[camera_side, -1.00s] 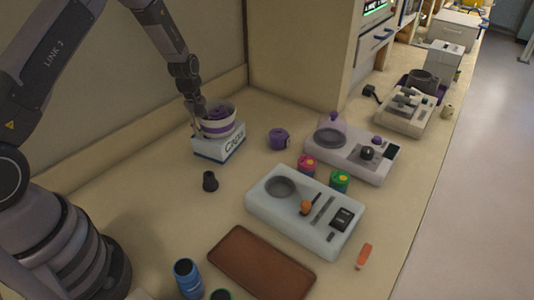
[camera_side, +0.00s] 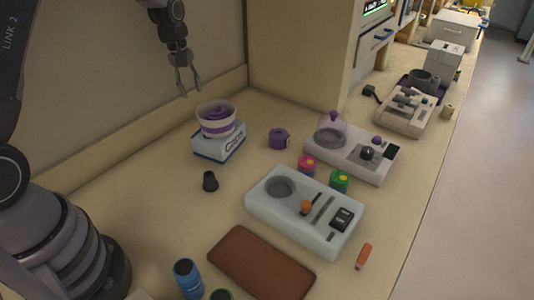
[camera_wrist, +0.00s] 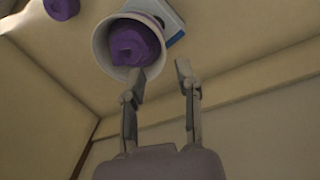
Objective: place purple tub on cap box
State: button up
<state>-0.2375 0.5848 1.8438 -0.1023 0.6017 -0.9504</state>
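The purple tub (camera_side: 214,128), white with a purple band and a purple piece inside its rim, sits upright on the white and blue cap box (camera_side: 228,151). In the wrist view the tub (camera_wrist: 102,42) shows its open rim and the purple piece, with part of the cap box (camera_wrist: 173,22) behind it. My gripper (camera_side: 191,92) is above and behind the tub, apart from it. Its two fingers are spread and empty, as the wrist view also shows (camera_wrist: 160,70).
A small purple pot (camera_side: 279,138) stands right of the box and a black cone-shaped piece (camera_side: 210,181) in front. A pale device (camera_side: 262,203), a brown tray (camera_side: 260,264) and a blue jar (camera_side: 187,279) are nearer. Bare bench lies left of the box.

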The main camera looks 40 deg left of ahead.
jog(key=s+d+r+m+t, duration=0.1)
jog(key=s+d+r+m, duration=0.2)
jog(key=s+r, duration=0.35)
jog(key=s+d+r+m+t, duration=0.1)
jog(key=s+d+r+m, duration=0.25)
jog(key=r, duration=0.55)
jog(key=s+d+r+m+t, duration=0.1)
jog(key=s+m, duration=0.3)
jog(key=s, duration=0.5)
jog(key=s+d+r+m+t, duration=0.1)
jog(key=s+d+r+m, duration=0.1)
jog(key=s, duration=0.8)
jog(key=shift+r+m, duration=0.5)
jog(key=shift+m, duration=0.55)
